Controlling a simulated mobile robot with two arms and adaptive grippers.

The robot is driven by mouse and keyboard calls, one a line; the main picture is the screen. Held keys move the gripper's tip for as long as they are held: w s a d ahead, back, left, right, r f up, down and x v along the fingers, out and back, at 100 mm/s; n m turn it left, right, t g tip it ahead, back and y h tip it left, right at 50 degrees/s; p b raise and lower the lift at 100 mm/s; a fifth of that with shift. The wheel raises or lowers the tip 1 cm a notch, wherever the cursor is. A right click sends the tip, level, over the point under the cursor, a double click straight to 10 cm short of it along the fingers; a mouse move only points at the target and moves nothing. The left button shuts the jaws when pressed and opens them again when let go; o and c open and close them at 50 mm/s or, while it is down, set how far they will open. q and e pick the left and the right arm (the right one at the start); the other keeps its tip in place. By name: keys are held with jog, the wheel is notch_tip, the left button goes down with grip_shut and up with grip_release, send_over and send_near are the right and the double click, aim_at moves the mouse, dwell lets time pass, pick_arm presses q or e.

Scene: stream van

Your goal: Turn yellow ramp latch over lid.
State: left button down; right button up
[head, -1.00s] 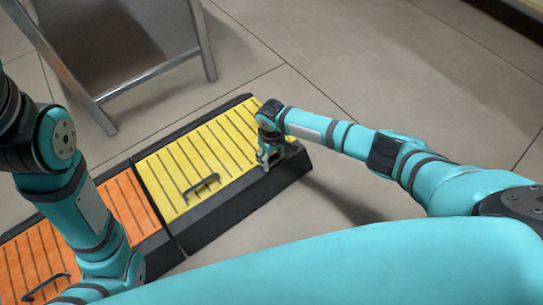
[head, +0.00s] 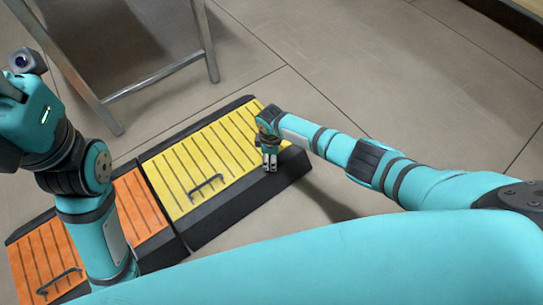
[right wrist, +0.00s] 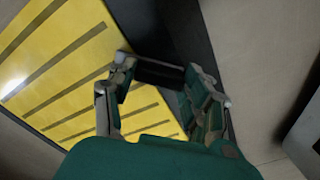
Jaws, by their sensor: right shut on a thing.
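The yellow ramp lid (head: 205,150) lies closed and flat in its black frame, slotted and with a black handle (head: 206,186) near its front edge. My right gripper (head: 270,168) is at the right end of this ramp, pointing down at the black border beside the lid. In the right wrist view, my right gripper (right wrist: 165,95) has its fingers on either side of a small dark block, the yellow ramp latch (right wrist: 158,73), at the lid's edge. The fingers hide much of the latch, so I cannot tell its exact angle. My left gripper's fingers are out of view.
An orange ramp (head: 45,255) with a black handle (head: 58,281) adjoins the yellow one on the left, partly hidden by my left arm. A grey metal-framed stand (head: 150,85) stands behind. The tiled floor (head: 400,100) at the right is clear.

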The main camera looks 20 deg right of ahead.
jog(key=n, duration=0.3)
jog(key=shift+a+n, duration=0.15)
jog(key=shift+n, duration=0.25)
jog(key=shift+a+n, duration=0.15)
jog(key=shift+n, duration=1.05)
jog(key=shift+a+n, duration=0.1)
jog(key=shift+n, duration=1.1)
jog(key=o, duration=1.2)
notch_tip(320, 180, up, 12)
